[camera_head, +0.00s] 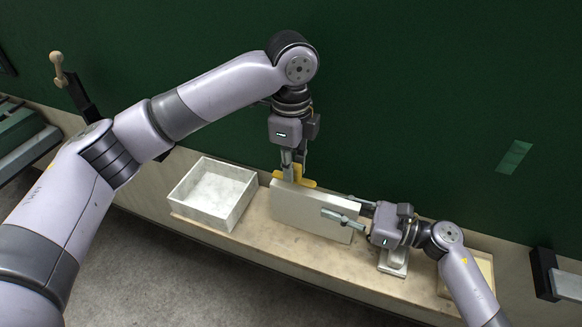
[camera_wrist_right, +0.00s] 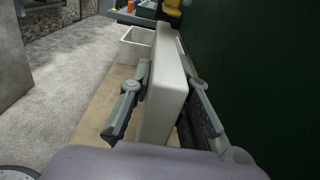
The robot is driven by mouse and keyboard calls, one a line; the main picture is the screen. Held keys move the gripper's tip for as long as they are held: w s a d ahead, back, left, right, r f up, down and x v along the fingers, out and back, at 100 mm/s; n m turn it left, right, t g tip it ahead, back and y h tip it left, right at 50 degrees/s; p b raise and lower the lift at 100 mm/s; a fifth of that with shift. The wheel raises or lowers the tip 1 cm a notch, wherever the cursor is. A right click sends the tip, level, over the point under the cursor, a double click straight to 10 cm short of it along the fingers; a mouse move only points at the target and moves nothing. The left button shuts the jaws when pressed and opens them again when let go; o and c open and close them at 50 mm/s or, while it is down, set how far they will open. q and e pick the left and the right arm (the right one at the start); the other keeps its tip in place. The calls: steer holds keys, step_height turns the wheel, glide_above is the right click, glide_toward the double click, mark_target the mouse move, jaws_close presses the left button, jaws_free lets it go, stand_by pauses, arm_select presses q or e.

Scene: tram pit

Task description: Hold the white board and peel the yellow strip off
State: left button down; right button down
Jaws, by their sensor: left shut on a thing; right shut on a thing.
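The white board (camera_head: 305,212) stands on edge on the beige bench. My right gripper (camera_head: 340,207) is shut on its right end, one finger on each face; the right wrist view shows the board (camera_wrist_right: 165,90) between the fingers. The yellow strip (camera_head: 308,183) shows at the board's upper left edge. My left gripper (camera_head: 293,170) points down from above and is shut on the strip. Its fingers partly hide the strip, so I cannot tell how much of it still touches the board.
An open white box (camera_head: 242,208) stands on the bench (camera_head: 275,240), left of the board. A pale block (camera_head: 393,266) lies under my right wrist, and a shallow tray (camera_head: 483,268) is farther right. A dark green wall (camera_head: 420,90) rises behind the bench.

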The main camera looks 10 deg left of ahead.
arm_select(q)
steer(key=shift+r, duration=3.75)
arm_select(e)
steer(key=c, duration=1.4)
jaws_free()
steer(key=shift+d, duration=0.1)
